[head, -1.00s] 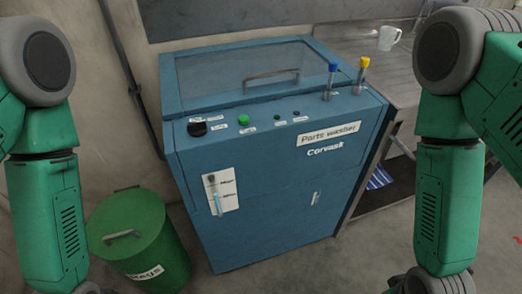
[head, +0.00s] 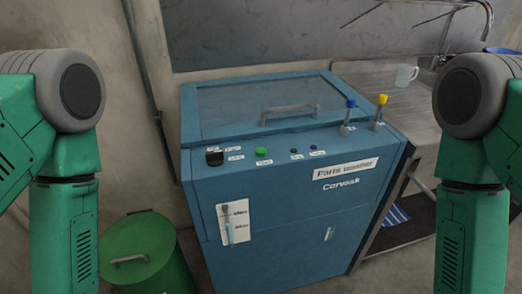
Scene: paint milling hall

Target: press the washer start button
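The blue parts washer (head: 270,220) stands in the middle of the head view, its windowed lid (head: 265,105) closed. The green start button (head: 262,152) sits on its sloping front panel, between a black knob (head: 214,158) on the left and two small dark indicators (head: 305,152) on the right. Nothing touches the button. My arms hang at the left and right edges of the view; both grippers are out of the picture.
A blue-topped valve (head: 348,115) and a yellow-topped valve (head: 378,112) rise at the panel's right. A green lidded bin (head: 165,250) stands left of the washer.

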